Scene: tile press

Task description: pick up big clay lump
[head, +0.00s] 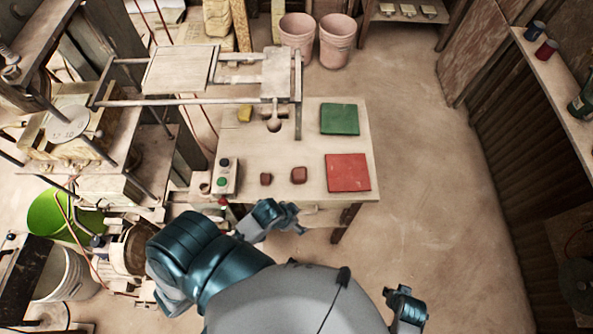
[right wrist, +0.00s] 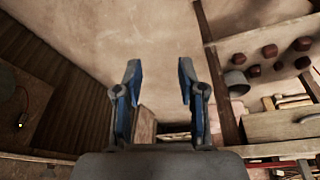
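Two reddish-brown clay lumps lie on the pale work table (head: 245,155). The big clay lump (head: 299,175) is right of the smaller lump (head: 266,179), close to the red square (head: 347,172). My left gripper (head: 298,217) is in front of the table's near edge, below the big lump in the picture and apart from it. Its fingers look spread and empty. My right gripper (head: 407,307) is low at the bottom right, away from the table. The right wrist view shows its fingers (right wrist: 159,82) wide apart with nothing between them.
A green square (head: 340,119) lies behind the red one. A control box with buttons (head: 225,178) stands at the table's left edge. A metal frame press (head: 215,75) overhangs the table's back left. Right of the table is open floor. The right wrist view shows a shelf with several brown lumps (right wrist: 270,51).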

